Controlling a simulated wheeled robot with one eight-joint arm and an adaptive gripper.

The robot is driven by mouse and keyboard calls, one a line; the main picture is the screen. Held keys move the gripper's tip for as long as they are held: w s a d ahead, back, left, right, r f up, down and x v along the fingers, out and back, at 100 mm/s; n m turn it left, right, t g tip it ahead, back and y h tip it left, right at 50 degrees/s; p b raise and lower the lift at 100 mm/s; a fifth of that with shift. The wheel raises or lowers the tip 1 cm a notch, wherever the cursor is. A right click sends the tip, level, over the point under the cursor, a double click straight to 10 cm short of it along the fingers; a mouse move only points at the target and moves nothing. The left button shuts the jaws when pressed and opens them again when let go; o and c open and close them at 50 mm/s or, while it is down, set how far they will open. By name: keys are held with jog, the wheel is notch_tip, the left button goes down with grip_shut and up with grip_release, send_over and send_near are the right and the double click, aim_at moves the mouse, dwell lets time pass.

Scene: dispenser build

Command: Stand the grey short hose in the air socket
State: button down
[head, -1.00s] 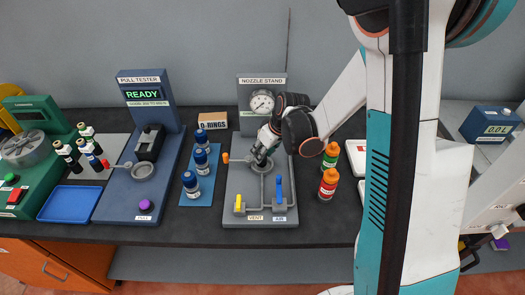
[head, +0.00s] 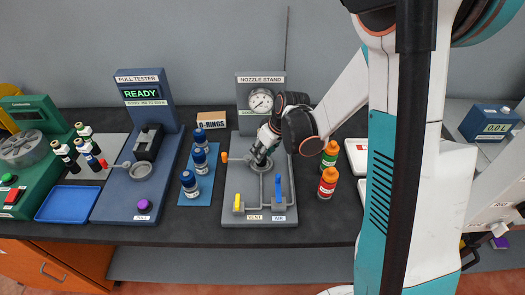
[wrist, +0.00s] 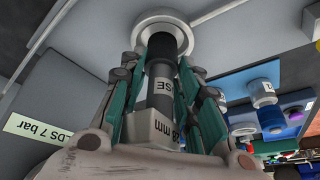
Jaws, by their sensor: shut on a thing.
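My gripper (head: 262,156) is low over the middle of the nozzle stand (head: 235,205). In the wrist view its teal-lined fingers (wrist: 165,55) are shut around a dark grey hose (wrist: 163,85). The hose has a white label reading partly "SE" and a pale block marked "mm" at its near end. Its far black end meets the opening of a round light-grey socket (wrist: 202,30). I cannot tell how deep it sits. In the head view the round socket shows just below the fingers, and the gripper hides the hose. A plate labelled "AIR" (head: 280,217) is at the stand's front.
A blue lever (head: 278,190) and a yellow lever (head: 238,202) stand at the front of the stand. An orange handle (head: 224,157) sticks out left. Blue-capped bottles (head: 190,185) stand left, orange and green-capped bottles (head: 327,182) right. A gauge (head: 260,99) is behind.

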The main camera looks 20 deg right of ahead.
jog(key=shift+f+b, duration=0.55)
jog(key=shift+f, duration=0.05)
dwell(0.3)
jog(key=c, duration=1.4)
grip_release()
jog(key=shift+c, duration=0.2)
jog(key=p+v, duration=0.6)
jog(key=v, duration=0.5)
jog(key=shift+p, duration=0.4)
